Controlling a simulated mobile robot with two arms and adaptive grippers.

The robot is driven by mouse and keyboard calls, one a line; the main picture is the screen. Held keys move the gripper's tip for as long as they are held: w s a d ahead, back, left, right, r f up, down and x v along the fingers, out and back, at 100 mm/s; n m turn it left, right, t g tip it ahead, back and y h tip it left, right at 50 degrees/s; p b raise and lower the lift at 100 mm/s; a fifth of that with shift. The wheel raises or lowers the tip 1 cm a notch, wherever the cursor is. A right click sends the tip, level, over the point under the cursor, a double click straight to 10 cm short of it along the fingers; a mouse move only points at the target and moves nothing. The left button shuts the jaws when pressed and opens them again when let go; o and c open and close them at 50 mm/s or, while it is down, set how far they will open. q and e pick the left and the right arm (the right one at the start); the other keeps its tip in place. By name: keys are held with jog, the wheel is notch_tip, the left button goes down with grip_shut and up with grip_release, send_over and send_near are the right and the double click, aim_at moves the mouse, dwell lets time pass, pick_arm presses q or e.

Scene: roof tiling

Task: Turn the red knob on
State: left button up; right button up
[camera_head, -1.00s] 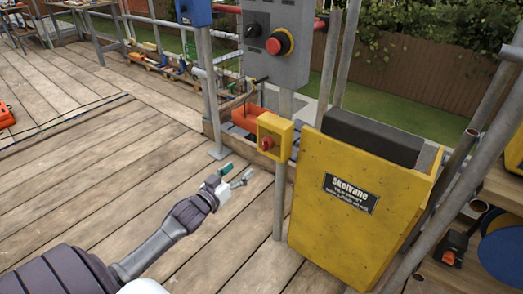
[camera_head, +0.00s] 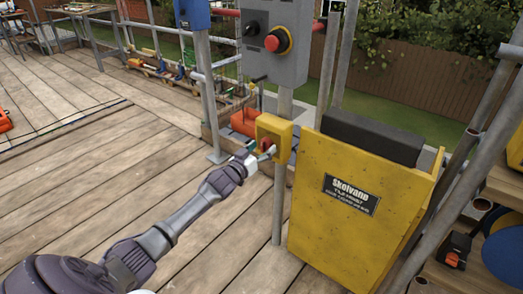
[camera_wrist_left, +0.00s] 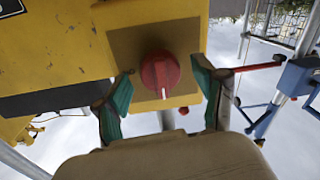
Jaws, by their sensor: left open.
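The red knob (camera_wrist_left: 160,74) sits on the front of a small yellow box (camera_head: 283,137) on a post. In the wrist view its white mark points down. My left gripper (camera_head: 264,153) is open in front of the box, and its two green-padded fingers stand on either side of the knob. In the wrist view, gaps show between both fingers and the knob. In the head view my fingers hide most of the knob. My right gripper is not in view.
A grey panel (camera_head: 290,68) with a red push button (camera_head: 278,41) on a yellow ring and a black knob is above the box. A large yellow Skelvane bin (camera_head: 340,235) stands just right of the post.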

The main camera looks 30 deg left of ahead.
pick_arm(q)
jog(key=c, duration=1.1)
jog(key=shift+c, duration=0.2)
